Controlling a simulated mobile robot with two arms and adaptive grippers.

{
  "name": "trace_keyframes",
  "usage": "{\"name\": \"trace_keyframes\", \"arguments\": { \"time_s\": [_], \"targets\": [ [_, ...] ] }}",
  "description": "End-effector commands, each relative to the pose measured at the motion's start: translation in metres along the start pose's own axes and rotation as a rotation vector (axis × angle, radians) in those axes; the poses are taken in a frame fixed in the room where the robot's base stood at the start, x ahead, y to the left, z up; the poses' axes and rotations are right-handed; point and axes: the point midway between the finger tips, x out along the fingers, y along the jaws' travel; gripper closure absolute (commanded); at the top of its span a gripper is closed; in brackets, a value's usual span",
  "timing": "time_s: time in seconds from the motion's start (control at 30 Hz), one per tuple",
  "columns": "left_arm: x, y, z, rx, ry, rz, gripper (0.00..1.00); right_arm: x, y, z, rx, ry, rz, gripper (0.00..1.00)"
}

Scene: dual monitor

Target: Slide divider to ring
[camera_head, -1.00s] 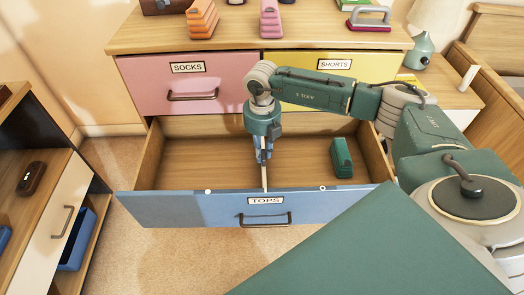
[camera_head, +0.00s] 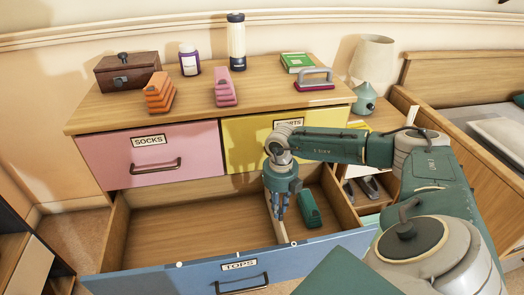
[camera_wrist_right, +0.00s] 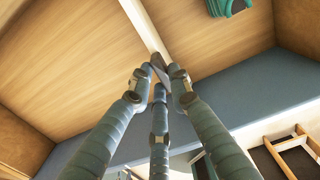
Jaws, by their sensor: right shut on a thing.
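The divider (camera_head: 278,230) is a thin, pale upright board across the open drawer marked TOPS (camera_head: 190,270). It stands right of the drawer's middle, and its front end meets the blue front panel by the small ring mark (camera_head: 294,243); I cannot tell if they line up exactly. My right gripper (camera_head: 283,212) points down and is shut on the divider. In the right wrist view its fingers (camera_wrist_right: 160,78) close on the top edge of the divider (camera_wrist_right: 143,25). My left gripper is not in view.
A green folded stack (camera_head: 308,210) lies in the drawer just right of the divider. A white dot (camera_head: 180,265) marks the front panel farther left. The drawer floor (camera_head: 185,230) left of the divider is clear. Closed SOCKS (camera_head: 150,160) and SHORTS (camera_head: 245,140) drawers are above.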

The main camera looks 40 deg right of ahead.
Motion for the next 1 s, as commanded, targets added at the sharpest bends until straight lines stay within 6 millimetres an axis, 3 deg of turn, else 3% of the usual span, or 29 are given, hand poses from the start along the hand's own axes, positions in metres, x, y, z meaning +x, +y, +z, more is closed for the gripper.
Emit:
{"name": "trace_keyframes", "arguments": {
  "time_s": [0.5,0.53,0.6,1.0],
  "targets": [
    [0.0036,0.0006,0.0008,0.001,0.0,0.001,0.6,-0.0001,-0.0134,0.0003,0.0,0.0,-0.002,1.0],
    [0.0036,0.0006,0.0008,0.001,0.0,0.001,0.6,-0.0001,-0.0136,0.0004,0.0,0.0,-0.003,0.76],
    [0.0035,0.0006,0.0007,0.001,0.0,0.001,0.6,0.0001,-0.0139,0.0002,0.0,0.001,-0.004,0.62],
    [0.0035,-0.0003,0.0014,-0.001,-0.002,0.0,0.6,-0.005,-0.0121,0.0003,-0.001,0.0,0.0,0.62]
  ]
}}
